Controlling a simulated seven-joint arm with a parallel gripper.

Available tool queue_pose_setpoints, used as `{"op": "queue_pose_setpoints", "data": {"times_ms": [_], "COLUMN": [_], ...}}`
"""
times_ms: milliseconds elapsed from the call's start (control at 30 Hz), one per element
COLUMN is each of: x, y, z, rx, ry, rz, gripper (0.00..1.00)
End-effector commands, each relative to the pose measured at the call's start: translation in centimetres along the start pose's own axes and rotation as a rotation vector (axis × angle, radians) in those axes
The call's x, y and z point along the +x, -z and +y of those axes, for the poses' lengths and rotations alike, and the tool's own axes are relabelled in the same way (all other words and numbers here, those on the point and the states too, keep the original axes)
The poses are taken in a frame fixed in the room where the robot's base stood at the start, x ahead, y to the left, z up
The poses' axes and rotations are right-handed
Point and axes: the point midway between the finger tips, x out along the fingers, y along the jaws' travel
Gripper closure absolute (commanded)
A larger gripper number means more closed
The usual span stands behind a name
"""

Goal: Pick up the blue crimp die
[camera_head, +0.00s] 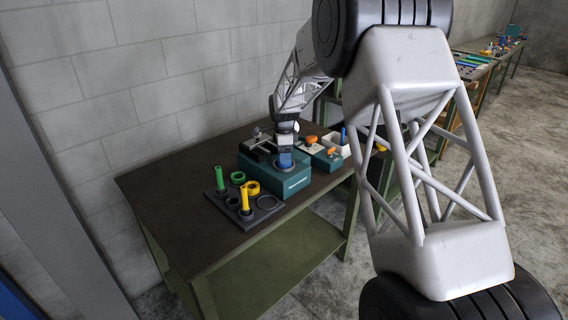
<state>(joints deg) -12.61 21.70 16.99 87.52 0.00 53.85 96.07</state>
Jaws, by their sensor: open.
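A blue piece (286,163), which looks like the blue crimp die, sits at the top of a teal box-shaped machine (287,187) on the dark workbench. A dark round ring or seat shows around its lower part. My gripper (285,153) points down right above the blue piece, at the end of my arm. It is open, but its fingers are small here. I cannot tell whether they are around the blue piece or just above it. Another blue upright thing (343,136) stands in a white bin (334,144) to the right.
A dark tray (224,208) with green and yellow posts and rings lies left of the machine. Orange-topped parts (312,140) stand to its right. The bench top (170,200) is bare at the left. A wall runs behind. My own arm links cover the right side.

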Motion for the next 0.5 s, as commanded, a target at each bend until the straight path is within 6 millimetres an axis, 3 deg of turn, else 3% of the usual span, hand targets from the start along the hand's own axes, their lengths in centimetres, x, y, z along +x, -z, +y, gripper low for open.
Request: {"op": "queue_pose_setpoints", "data": {"times_ms": [200, 500], "x": [1.8, 2.0], "y": [0.0, 0.0], "z": [0.0, 0.0], "rx": [0.000, 0.000], "ry": [0.000, 0.001], "rz": [0.000, 0.000], "gripper": [0.26, 0.26]}}
